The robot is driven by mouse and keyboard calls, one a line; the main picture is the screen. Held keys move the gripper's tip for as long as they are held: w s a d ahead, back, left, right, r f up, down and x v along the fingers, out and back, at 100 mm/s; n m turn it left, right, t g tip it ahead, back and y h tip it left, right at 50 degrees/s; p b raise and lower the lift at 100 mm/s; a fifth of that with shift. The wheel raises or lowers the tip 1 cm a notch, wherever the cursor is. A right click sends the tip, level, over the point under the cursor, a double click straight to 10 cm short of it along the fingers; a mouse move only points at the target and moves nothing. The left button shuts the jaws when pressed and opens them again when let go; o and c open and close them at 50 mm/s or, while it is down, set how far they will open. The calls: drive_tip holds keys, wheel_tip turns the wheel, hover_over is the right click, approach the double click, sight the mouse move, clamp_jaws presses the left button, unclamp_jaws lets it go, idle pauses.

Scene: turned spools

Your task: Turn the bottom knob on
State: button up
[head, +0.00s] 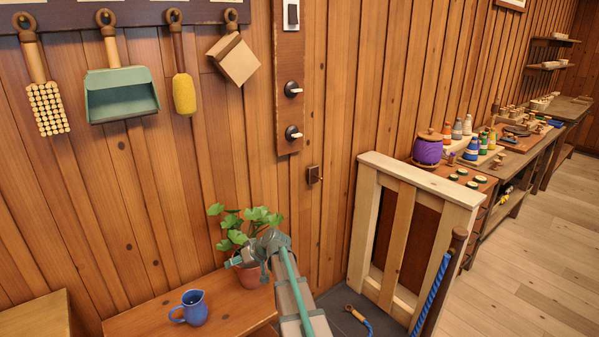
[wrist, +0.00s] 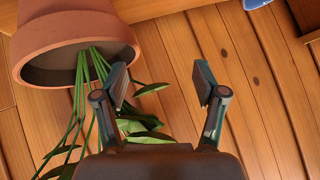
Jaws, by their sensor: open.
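A dark wooden panel (head: 290,60) on the plank wall carries a switch (head: 292,14) at its top and two round dark knobs with pale handles below it. The bottom knob (head: 293,133) is near the panel's lower end, and the upper knob (head: 292,89) is above it. Both handles point to the right. My gripper (wrist: 160,78) is open and empty in the wrist view, with wall planks behind its fingers. In the head view it is beside the potted plant, well below and left of the bottom knob. The knobs do not show in the wrist view.
The potted plant's clay pot (wrist: 75,45) and leaves are close to my gripper. A blue jug (head: 190,308) stands on the low bench (head: 130,322). A wooden frame (head: 415,190) stands to the right.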

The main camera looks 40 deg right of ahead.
drive_tip(key=w+d+r+t, duration=0.4)
drive_tip(key=w+d+r, duration=0.1)
drive_tip(key=d+r, duration=0.75)
drive_tip(key=t+h, duration=0.4)
drive_tip(key=t, duration=0.2)
approach(299, 135)
drive_tip(key=w+p, duration=0.1)
drive_tip(key=w, duration=0.2)
drive_tip(key=w+p, duration=0.1)
drive_tip(key=w, duration=0.2)
drive_tip(key=w+p, duration=0.1)
drive_tip(key=w, duration=0.2)
drive_tip(key=shift+r, duration=0.25)
drive_tip(key=shift+w+a+f, duration=0.1)
drive_tip(key=shift+w+a, duration=0.05)
drive_tip(key=shift+w, duration=0.25)
drive_tip(key=c, duration=1.1)
